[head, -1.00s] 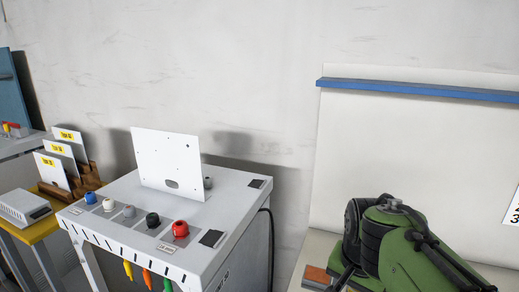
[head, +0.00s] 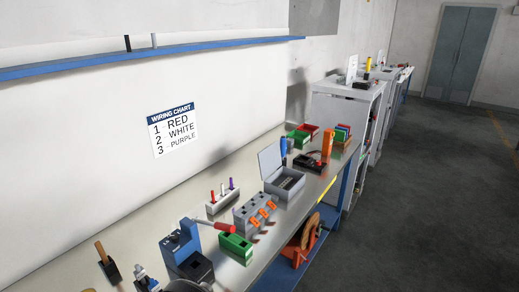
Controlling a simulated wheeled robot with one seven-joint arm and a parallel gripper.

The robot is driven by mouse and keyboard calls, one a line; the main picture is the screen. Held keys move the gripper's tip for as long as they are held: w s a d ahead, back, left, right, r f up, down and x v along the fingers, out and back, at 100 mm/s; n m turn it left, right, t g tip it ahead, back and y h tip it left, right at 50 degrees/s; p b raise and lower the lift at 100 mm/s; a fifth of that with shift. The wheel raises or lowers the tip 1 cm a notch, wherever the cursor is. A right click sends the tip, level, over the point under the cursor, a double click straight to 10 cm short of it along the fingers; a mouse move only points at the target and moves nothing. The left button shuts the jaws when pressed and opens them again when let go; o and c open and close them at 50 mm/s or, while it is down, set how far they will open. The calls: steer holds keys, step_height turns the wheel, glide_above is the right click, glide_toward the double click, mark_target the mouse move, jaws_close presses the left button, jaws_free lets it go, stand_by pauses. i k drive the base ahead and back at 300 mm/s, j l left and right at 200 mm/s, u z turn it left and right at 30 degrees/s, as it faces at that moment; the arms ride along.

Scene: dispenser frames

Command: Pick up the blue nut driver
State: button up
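A blue upright handle (head: 283,148) stands beside the raised lid of a grey case on the bench. It looks like the blue nut driver, but it is small and its lower end is hidden, so I cannot be sure.
The long bench (head: 150,222) runs away along the wall. It holds the open grey case (head: 279,198), a grey block with orange clips (head: 254,212), a green block (head: 236,246) and a blue device (head: 182,247). A blue shelf (head: 150,56) is above. Open floor (head: 430,200) is at right.

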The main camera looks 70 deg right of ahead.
mark_target(283, 138)
steer(key=z, duration=2.4)
